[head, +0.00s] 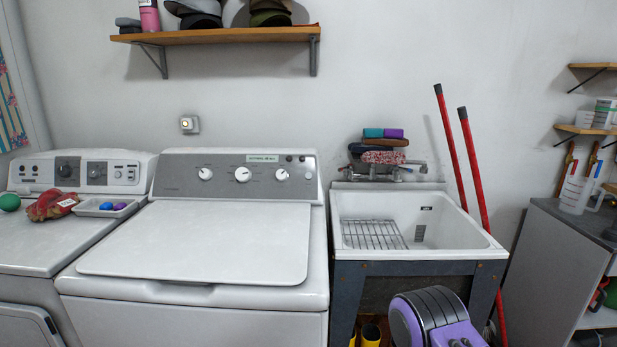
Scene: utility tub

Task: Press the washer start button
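The washer (195,240) is a white top-loader left of the middle in the head view, with its lid closed. I cannot tell from any label which control is the start button. Neither of my grippers is in view.
Left of the washer is another white machine (62,228) with a tray (106,206) on top. A utility sink (416,232) stands right of the washer, with red poles (477,165) leaning behind it. A shelf (225,36) hangs above. The lid top is clear.

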